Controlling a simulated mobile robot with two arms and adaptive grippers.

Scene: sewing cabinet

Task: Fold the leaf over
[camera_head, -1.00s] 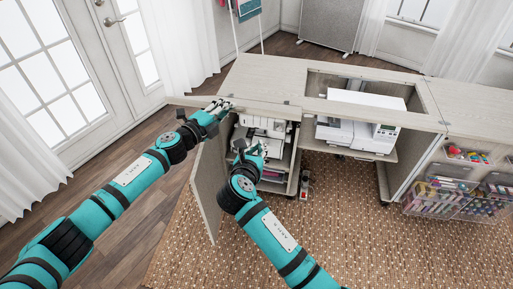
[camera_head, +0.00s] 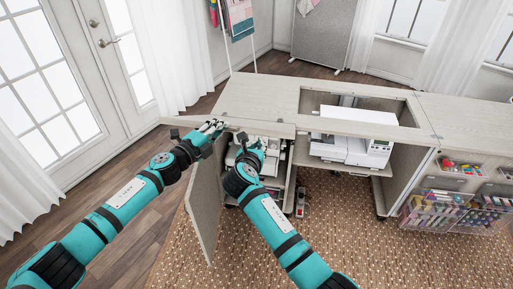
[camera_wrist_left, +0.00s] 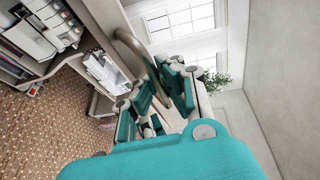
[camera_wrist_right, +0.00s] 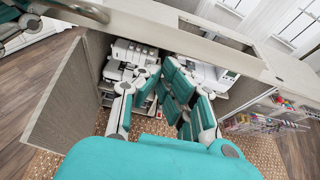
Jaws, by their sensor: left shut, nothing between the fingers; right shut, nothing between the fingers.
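The leaf (camera_head: 272,126) is a pale wood panel at the front left of the cabinet top, seen as a thin strip that reaches left past the cabinet's side. My left gripper (camera_head: 215,125) is at the leaf's front edge, shut and empty. In the left wrist view a curved metal handle (camera_wrist_left: 132,45) passes close to its fingers; I cannot tell whether they touch. The handle also shows in the right wrist view (camera_wrist_right: 78,10). My right gripper (camera_head: 252,148) is shut and empty, below the leaf's edge in front of the open compartment.
An open cabinet door (camera_head: 204,200) hangs below the leaf on the left. A white sewing machine (camera_head: 350,145) sits in the opening at the right. Clear organisers (camera_head: 440,208) hold coloured supplies on the far right. The cabinet top (camera_head: 265,95) behind the leaf is bare.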

